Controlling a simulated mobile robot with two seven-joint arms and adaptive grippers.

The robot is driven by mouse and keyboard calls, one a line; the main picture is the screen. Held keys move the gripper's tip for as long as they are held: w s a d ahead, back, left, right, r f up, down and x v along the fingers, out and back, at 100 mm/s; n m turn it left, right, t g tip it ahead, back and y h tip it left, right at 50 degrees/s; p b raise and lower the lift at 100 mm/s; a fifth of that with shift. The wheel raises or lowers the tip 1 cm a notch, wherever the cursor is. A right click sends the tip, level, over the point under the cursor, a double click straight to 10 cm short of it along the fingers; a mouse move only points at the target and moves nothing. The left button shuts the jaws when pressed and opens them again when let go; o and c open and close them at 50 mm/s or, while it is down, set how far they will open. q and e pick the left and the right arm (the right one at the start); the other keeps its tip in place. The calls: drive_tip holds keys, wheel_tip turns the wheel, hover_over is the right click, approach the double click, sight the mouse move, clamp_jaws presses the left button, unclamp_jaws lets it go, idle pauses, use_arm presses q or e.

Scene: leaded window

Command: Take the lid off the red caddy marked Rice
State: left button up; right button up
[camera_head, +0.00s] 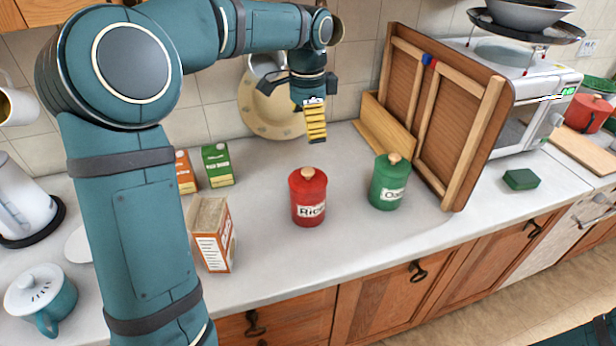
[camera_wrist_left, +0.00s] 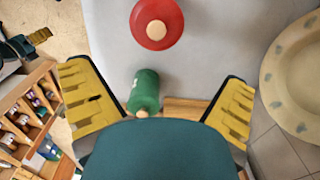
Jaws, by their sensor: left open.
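The red caddy marked Rice (camera_head: 309,212) stands upright on the worktop, with its red lid (camera_head: 297,181) on and a round wooden knob (camera_head: 308,173) on top. The left wrist view shows the lid (camera_wrist_left: 171,17) and knob (camera_wrist_left: 156,34) from above, beyond my fingertips. My left gripper (camera_head: 316,122) is open and empty, above and behind the caddy, apart from it. Its two yellow-padded fingers are spread in the left wrist view (camera_wrist_left: 158,78). My right gripper (camera_wrist_left: 40,36) shows partly at the left edge of that view; its opening is unclear.
A green caddy (camera_head: 386,190) stands right of the red one, near a leaning wooden frame (camera_head: 460,110). A carton (camera_head: 212,235) and two small boxes (camera_head: 217,165) stand left. A plate (camera_head: 268,112) leans on the wall behind. The worktop in front of the red caddy is clear.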

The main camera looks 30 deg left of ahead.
sight(308, 171)
use_arm(q)
drive_tip(key=f+b, duration=0.1)
drive_tip(key=f, duration=0.3)
drive_tip(key=f+b, duration=0.1)
drive_tip(key=f, duration=0.4)
drive_tip(key=f+b, duration=0.1)
drive_tip(key=f, duration=0.3)
drive_tip(key=shift+s+d+f, duration=0.15)
drive_tip(key=shift+s, duration=0.15)
use_arm(e)
drive_tip(key=f, duration=0.1)
drive_tip(key=s+f, duration=0.1)
drive_tip(key=shift+s+f, duration=0.15)
drive_tip(key=shift+f, duration=0.25)
use_arm(q)
drive_tip(key=shift+c, duration=0.3)
